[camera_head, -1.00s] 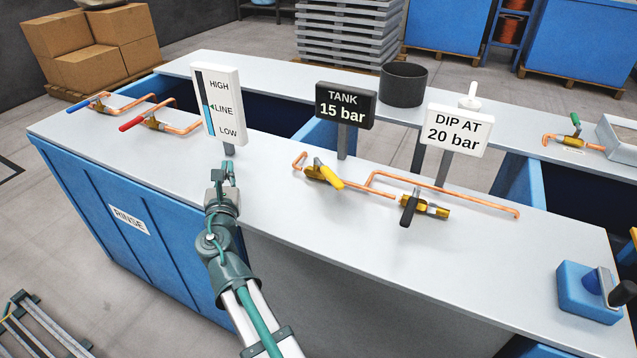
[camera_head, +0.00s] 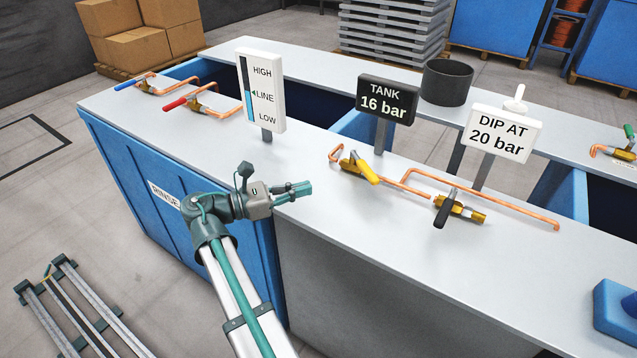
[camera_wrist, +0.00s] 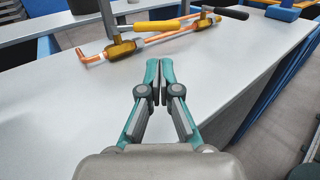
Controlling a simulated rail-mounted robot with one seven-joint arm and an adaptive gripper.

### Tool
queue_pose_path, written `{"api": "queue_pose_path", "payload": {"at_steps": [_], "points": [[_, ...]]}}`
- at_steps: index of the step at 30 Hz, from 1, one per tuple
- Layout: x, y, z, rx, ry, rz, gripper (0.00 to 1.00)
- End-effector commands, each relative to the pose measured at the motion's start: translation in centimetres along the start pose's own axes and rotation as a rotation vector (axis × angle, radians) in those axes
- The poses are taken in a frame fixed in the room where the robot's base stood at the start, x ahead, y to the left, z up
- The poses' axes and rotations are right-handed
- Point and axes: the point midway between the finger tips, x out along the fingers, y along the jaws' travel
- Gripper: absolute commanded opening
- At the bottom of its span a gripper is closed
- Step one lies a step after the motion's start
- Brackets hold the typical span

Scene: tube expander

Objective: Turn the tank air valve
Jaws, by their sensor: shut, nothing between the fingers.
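The TANK sign (camera_head: 387,100) reads 16 bar and stands on the counter (camera_head: 330,235). In front of it, a brass valve with a yellow handle (camera_head: 366,172) sits on copper pipe. To its right is a second brass valve with a black handle (camera_head: 447,208). My gripper (camera_head: 311,188) is shut and empty above the counter's front part, left of the yellow handle and apart from it. In the wrist view, my fingertips (camera_wrist: 160,64) point toward the yellow handle (camera_wrist: 160,25), with clear counter between. The black handle (camera_wrist: 231,13) shows farther right.
A level gauge (camera_head: 262,92) stands behind my gripper, and a DIP AT 20 bar sign (camera_head: 500,133) behind the black-handled valve. Valves with blue (camera_head: 131,85) and red (camera_head: 176,104) handles lie at the far left. The front counter strip is clear.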

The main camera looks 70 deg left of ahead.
Motion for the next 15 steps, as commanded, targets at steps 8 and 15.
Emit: {"api": "queue_pose_path", "payload": {"at_steps": [8,15], "points": [[4.8,-0.1,-0.1,0.001,0.000,-0.001,0.00],[9.3,0.0,0.0,0.001,0.000,0.000,0.00]]}}
